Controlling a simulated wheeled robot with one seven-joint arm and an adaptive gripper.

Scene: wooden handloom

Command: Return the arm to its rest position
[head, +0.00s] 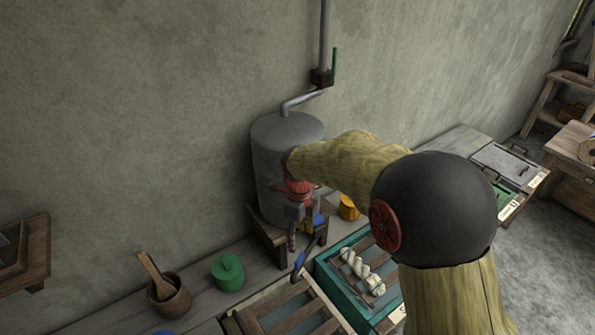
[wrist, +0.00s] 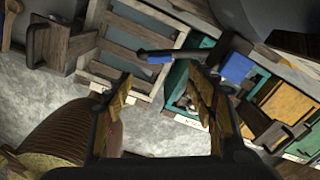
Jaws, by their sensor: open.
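My arm reaches across the head view from the lower right, bent at a dark round joint. My gripper (head: 301,226) hangs at its end in front of the grey metal tank (head: 272,165), pointing down. In the wrist view my gripper (wrist: 158,92) has its two fingers wide apart with nothing between them. A dark bar with a blue end (head: 299,266) shows just below the gripper in the head view. A similar blue-ended bar (wrist: 160,57) shows beyond the fingertips in the wrist view. The gap between bar and fingers is hard to judge.
The tank stands on a wooden stand against the wall, with a pipe (head: 323,45) above. A teal-rimmed vat (head: 330,278) with white yarn (head: 360,270) lies below the arm. A green pot (head: 228,271) and a wooden mortar (head: 170,300) stand left. Open floor shows right.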

